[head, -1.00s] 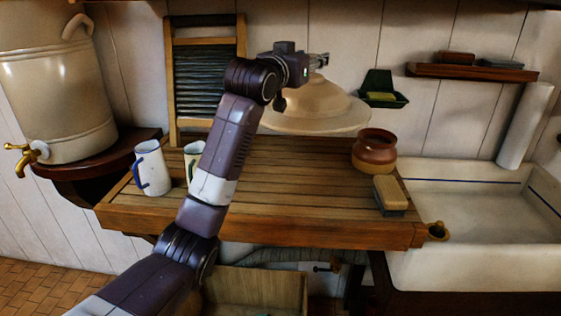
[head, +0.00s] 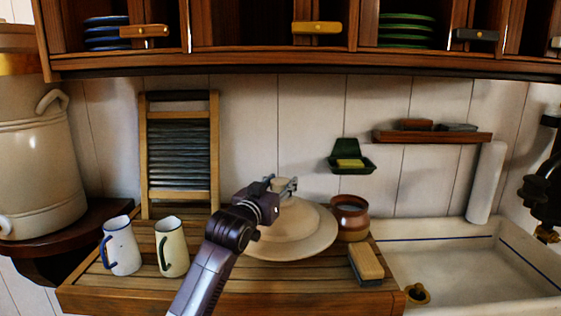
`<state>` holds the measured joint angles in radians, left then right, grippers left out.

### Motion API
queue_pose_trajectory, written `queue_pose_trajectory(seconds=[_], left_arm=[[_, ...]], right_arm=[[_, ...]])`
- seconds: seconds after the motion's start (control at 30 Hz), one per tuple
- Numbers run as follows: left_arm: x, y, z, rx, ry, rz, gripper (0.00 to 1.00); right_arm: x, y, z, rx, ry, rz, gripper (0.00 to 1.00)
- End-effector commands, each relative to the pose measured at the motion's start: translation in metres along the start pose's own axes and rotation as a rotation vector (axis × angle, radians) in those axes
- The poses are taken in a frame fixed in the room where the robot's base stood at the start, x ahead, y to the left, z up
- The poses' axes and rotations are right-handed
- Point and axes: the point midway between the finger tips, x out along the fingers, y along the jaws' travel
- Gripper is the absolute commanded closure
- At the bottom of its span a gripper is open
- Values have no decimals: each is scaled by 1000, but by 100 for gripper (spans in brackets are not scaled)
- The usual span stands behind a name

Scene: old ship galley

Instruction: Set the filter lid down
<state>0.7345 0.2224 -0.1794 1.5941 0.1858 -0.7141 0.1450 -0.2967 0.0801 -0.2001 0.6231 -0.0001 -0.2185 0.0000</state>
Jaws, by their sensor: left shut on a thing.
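The filter lid (head: 310,241) is a wide cream dome with a broad rim and a knob on top. It is level over the back right of the slatted wooden drainboard (head: 210,291), left of the brown pot. I cannot tell whether its rim touches the board. My left gripper (head: 284,187) is shut on the lid's knob, and my arm hides part of the lid's left side. My right gripper is not in view.
A brown pot (head: 350,219) stands close by the lid's right rim, with a brush (head: 366,263) in front. Two enamel mugs (head: 121,246) (head: 171,247) stand at left. A washboard (head: 180,150) leans on the wall. The sink (head: 455,268) is at right, cupboards (head: 250,66) above.

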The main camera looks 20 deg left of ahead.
Motion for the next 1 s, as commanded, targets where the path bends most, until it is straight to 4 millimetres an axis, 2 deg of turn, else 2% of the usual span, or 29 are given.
queue_pose_trajectory(seconds=[0.27,0.57,0.83,0.87,1.0], left_arm=[[0,0,14,-1,14,1,100],[0,0,49,0,14,0,100],[0,0,52,0,16,1,100],[0,0,60,-1,1,0,57],[0,0,60,-1,1,0,43]], right_arm=[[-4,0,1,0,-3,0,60],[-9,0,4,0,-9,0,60],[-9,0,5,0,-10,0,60],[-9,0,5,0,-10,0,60],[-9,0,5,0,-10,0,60]])
